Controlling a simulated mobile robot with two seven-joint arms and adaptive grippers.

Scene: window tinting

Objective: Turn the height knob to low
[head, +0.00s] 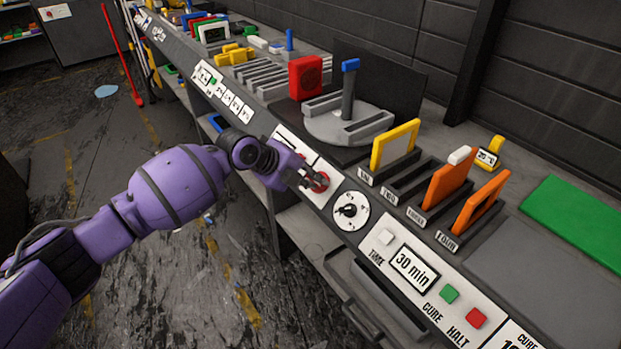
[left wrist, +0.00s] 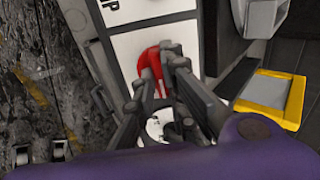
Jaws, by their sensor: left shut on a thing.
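A red knob (head: 320,181) sits on the white panel on the front face of the bench. My left gripper (head: 314,183) reaches it from the left and is shut on it. In the left wrist view the red knob (left wrist: 150,62) shows between and beside the fingertips, which hide part of it. Its pointer and its setting cannot be read. A black knob (head: 349,210) on a round white dial stands just to the right, apart from the gripper. No label reading "height" is legible. My right gripper is not in view.
A grey turntable (head: 325,127) with a blue-topped post stands above on the bench. Yellow and orange frames (head: 397,143) stand in slots to its right. A 30 min display (head: 411,268), a green button (head: 449,293) and a red button (head: 475,317) lie further right.

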